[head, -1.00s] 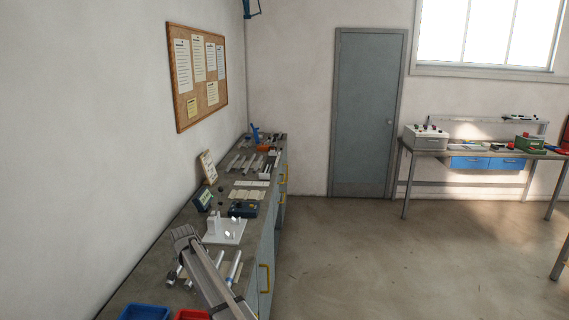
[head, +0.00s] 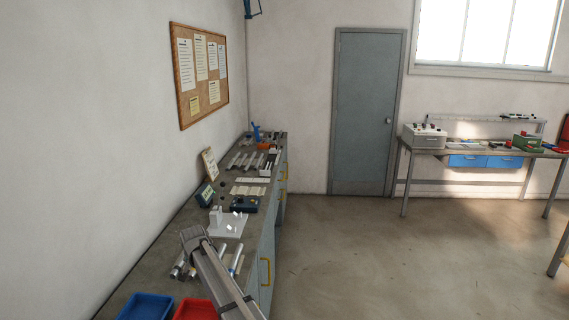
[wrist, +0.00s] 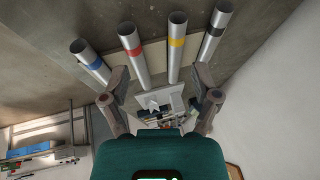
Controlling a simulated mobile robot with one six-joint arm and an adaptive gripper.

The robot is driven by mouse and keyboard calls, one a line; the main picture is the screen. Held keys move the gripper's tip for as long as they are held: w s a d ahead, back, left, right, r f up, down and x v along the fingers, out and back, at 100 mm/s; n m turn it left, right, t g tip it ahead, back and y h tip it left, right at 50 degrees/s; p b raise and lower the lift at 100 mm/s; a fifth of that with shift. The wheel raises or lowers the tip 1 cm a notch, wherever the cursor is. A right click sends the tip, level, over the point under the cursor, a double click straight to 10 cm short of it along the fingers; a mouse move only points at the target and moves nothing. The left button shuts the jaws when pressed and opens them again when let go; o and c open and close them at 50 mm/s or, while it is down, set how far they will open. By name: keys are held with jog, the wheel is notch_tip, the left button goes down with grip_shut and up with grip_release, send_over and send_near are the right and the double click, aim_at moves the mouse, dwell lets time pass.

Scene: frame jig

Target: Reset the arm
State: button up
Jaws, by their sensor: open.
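My gripper (wrist: 158,100) is open and empty in the wrist view, its two fingers spread wide apart. Beyond the fingers lie several silver tubes on the bench: one with a blue band (wrist: 92,63), one with a red band (wrist: 135,55), one with a yellow band (wrist: 175,47) and one with a black band (wrist: 212,35). A white jig plate (wrist: 160,100) shows between the fingers. In the head view my arm reaches over the near bench and hides part of the tubes (head: 180,262); the gripper's fingers cannot be made out there.
The long bench (head: 150,264) runs along the left wall. A blue bin (head: 146,306) and a red bin (head: 194,309) stand at its near end. The white jig (head: 228,224) and a dark blue device (head: 245,204) lie farther along. The floor (head: 350,250) to the right is clear.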

jog(key=s+d+f+g+h+b, duration=0.1)
jog(key=s+d+f+b, duration=0.15)
jog(key=d, duration=0.65)
jog(key=s+d+f+b, duration=0.1)
jog(key=s+d+f, duration=0.15)
jog(key=d, duration=0.75)
jog(key=s+d+f+g+b, duration=0.1)
jog(key=s+d+f+b, duration=0.2)
jog(key=s+d, duration=0.9)
jog(key=s+d+f+n+g+h+b, duration=0.1)
jog(key=s+d+f+g+b, duration=0.1)
jog(key=s+d, duration=1.1)
jog(key=d+f, duration=0.1)
jog(key=d, duration=0.3)
jog(key=shift+d+b, duration=0.4)
jog(key=shift+s+f, duration=0.1)
